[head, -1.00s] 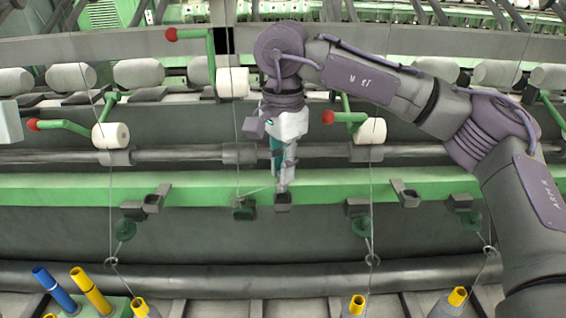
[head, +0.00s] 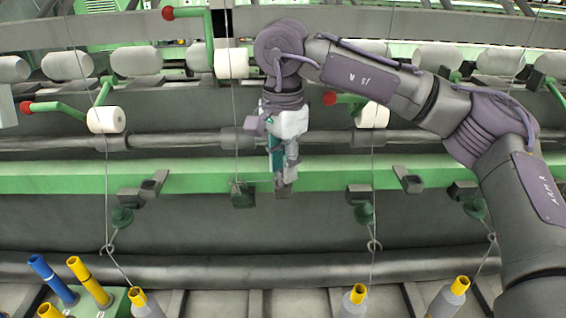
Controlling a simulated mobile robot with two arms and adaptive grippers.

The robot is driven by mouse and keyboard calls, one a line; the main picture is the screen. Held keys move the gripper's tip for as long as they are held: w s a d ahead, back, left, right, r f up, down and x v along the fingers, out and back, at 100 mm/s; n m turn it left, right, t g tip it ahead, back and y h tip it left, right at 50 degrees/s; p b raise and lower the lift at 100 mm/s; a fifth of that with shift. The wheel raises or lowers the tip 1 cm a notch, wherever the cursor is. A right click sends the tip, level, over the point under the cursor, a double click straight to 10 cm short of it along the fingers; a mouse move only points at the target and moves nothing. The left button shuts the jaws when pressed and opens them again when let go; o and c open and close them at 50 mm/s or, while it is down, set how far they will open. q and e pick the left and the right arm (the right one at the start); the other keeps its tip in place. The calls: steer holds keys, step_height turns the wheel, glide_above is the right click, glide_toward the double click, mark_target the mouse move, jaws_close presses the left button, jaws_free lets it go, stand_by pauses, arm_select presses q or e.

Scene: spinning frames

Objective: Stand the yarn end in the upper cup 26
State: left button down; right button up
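My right gripper (head: 283,182) points down at the green beam in the middle of the head view. A thin yarn (head: 236,125) hangs from the white roll (head: 231,64) to a dark green piece (head: 242,195) left of the gripper. Its end is too fine to make out. No cup number is readable. My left gripper is not in view.
The green beam (head: 200,178) crosses the view, with more dark holders (head: 359,194) along it. Red-knobbed green levers (head: 42,106) and white rolls (head: 106,119) stand out above. Yellow-topped bobbins (head: 355,297) and a blue tube (head: 52,279) are along the bottom.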

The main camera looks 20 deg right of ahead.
steer(key=shift+o, duration=0.6)
step_height(320, 180, up, 12)
